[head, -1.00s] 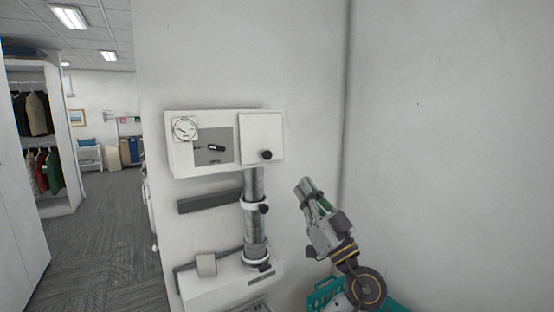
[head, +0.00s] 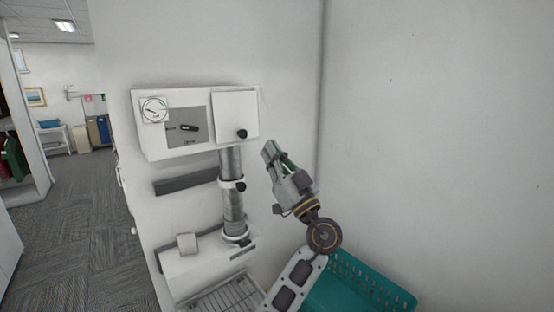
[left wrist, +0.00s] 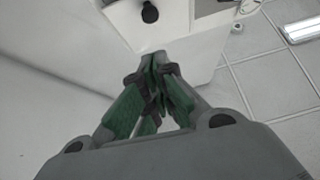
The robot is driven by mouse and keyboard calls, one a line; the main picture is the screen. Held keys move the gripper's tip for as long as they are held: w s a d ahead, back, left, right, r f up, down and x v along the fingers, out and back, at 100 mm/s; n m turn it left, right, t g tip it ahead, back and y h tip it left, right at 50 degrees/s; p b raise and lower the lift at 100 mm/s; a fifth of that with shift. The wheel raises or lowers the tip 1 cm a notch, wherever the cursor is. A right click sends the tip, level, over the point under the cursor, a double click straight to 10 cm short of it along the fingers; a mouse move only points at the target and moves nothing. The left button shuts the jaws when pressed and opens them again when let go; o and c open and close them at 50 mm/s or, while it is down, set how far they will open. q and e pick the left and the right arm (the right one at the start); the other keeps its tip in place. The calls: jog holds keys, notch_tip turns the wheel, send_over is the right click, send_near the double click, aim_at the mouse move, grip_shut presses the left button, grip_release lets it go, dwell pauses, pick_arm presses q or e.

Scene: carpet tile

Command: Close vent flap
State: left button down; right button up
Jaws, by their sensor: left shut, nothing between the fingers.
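The white wall unit (head: 150,137) is in the head view, with a round dial and a grey panel with a black handle on its left part. The vent flap (head: 236,110) looks like the square white panel at its right end, with a black knob (head: 242,134) near its lower edge. The knob also shows at the top of the left wrist view (left wrist: 149,12). My left gripper (head: 268,150) is shut and empty, to the right of and a little below the flap, apart from the knob. How far the flap stands open is hard to tell. My right gripper is not in view.
A grey pipe (head: 231,190) with clamps runs down from the unit to a lower white box (head: 205,262). A teal basket (head: 350,290) stands at the lower right, behind my left arm. White walls meet in a corner on the right. Carpet floor (head: 75,240) is open at left.

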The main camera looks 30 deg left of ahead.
pick_arm(q)
jog(key=w+a+r+p, duration=0.2)
jog(key=a+p, duration=0.1)
jog(key=a, duration=0.4)
jog(key=shift+w+a+r+p, duration=0.3)
jog(key=shift+w+a+r, duration=0.05)
jog(key=shift+w+r, duration=0.05)
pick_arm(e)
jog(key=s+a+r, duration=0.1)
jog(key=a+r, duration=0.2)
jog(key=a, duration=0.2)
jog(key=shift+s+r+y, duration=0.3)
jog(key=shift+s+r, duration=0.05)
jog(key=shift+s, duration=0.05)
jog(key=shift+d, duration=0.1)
